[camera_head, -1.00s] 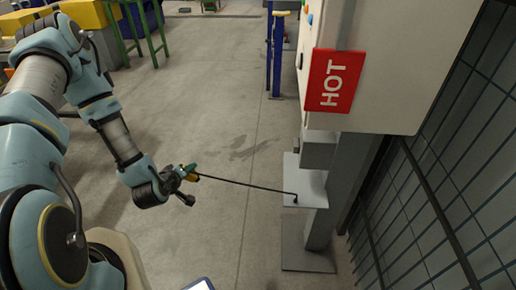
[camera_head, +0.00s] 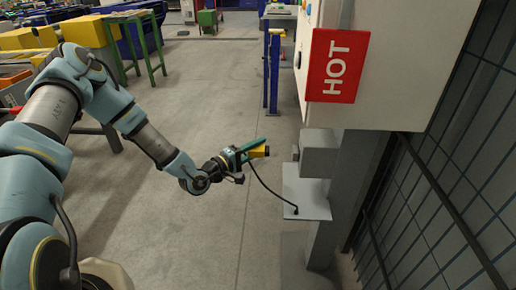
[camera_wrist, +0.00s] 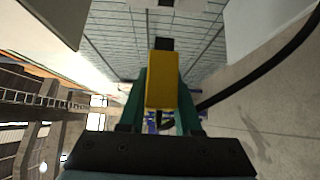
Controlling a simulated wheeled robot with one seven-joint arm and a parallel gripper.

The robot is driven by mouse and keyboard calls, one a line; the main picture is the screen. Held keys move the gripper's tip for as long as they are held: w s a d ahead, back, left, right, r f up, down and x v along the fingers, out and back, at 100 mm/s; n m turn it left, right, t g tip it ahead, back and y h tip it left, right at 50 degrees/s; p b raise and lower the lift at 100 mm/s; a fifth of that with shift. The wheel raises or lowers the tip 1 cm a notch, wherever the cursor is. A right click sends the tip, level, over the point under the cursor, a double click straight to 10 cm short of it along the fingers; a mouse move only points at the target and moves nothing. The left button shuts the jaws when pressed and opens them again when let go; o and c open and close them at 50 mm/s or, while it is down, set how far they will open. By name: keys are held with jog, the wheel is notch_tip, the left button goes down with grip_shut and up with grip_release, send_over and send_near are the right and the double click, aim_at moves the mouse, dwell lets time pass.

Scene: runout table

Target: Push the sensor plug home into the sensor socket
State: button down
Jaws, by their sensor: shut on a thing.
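The sensor plug is a yellow block (camera_head: 259,152) with a black nose and a black cable. My gripper (camera_head: 248,150) has green fingers and is shut on it. In the wrist view the yellow plug (camera_wrist: 162,82) sits between the fingers of my gripper (camera_wrist: 162,76), its black nose pointing away from the palm. In the head view the plug points right, toward a grey box (camera_head: 320,152) on the post. A dark fitting (camera_head: 296,153) on that box's left face looks like the sensor socket. A clear gap separates plug and fitting. The socket's opening cannot be made out.
The cable (camera_head: 268,187) droops from the plug to a pale shelf (camera_head: 308,200) below the box. A cabinet with a red HOT sign (camera_head: 338,66) hangs above. A mesh fence (camera_head: 440,160) stands right.

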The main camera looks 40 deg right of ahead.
jog(key=shift+a, duration=0.1)
jog(key=shift+s, duration=0.15)
jog(key=shift+s+d, duration=0.9)
jog(key=shift+d, duration=0.2)
jog(key=shift+s+d, duration=0.85)
jog(key=shift+d, duration=0.25)
jog(key=shift+s+d+b, duration=0.75)
jog(key=shift+s+d, duration=0.1)
jog(key=shift+d, duration=0.2)
dwell(0.9)
jog(key=c, duration=0.5)
grip_release()
jog(key=a, duration=0.7)
jog(key=s+a, duration=0.1)
jog(key=a, duration=0.2)
jog(key=shift+a+b, duration=0.35)
jog(key=shift+b, duration=0.05)
